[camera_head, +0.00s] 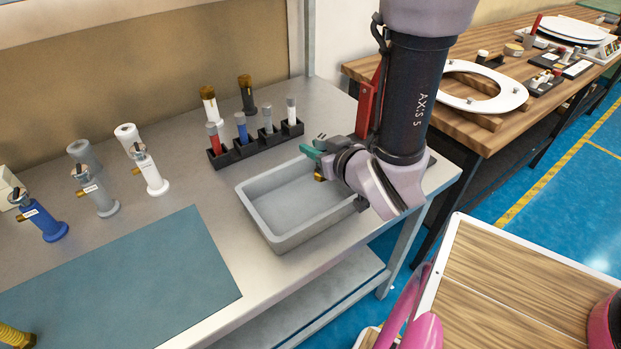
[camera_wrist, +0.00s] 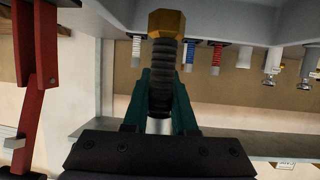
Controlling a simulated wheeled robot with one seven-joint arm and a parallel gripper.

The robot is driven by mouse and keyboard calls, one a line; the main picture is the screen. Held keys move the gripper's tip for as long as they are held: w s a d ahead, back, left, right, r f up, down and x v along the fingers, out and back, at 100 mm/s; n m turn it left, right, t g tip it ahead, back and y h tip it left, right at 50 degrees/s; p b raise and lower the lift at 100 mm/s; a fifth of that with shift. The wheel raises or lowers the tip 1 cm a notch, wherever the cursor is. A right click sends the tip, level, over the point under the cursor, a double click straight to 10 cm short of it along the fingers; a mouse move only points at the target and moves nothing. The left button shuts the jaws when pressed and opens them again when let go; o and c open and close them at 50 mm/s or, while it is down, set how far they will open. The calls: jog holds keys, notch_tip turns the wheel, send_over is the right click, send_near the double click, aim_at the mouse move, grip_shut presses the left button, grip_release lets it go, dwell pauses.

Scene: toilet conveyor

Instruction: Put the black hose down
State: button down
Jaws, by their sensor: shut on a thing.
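My gripper (camera_head: 318,162) has teal fingers and is above the grey tray (camera_head: 285,238), near its back right side. In the wrist view my gripper (camera_wrist: 162,98) is shut on the black hose (camera_wrist: 163,65), a dark ribbed piece with a brass hex nut at its end. In the head view only a small brass part (camera_head: 320,177) shows below the fingers; the rest of the hose is hidden by my gripper and wrist. The hose looks held clear of the tray floor, though the exact gap cannot be told.
A black rack (camera_head: 256,143) with several coloured pieces stands behind the tray. A white piece (camera_head: 209,104) and a dark piece (camera_head: 247,95) with brass tops stand behind it. Blue, grey and white fittings stand left. A teal mat (camera_head: 120,285) lies bare at the front.

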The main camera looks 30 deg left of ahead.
jog(key=shift+f, duration=2.95)
jog(key=shift+f, duration=0.1)
jog(key=c, duration=0.7)
grip_release()
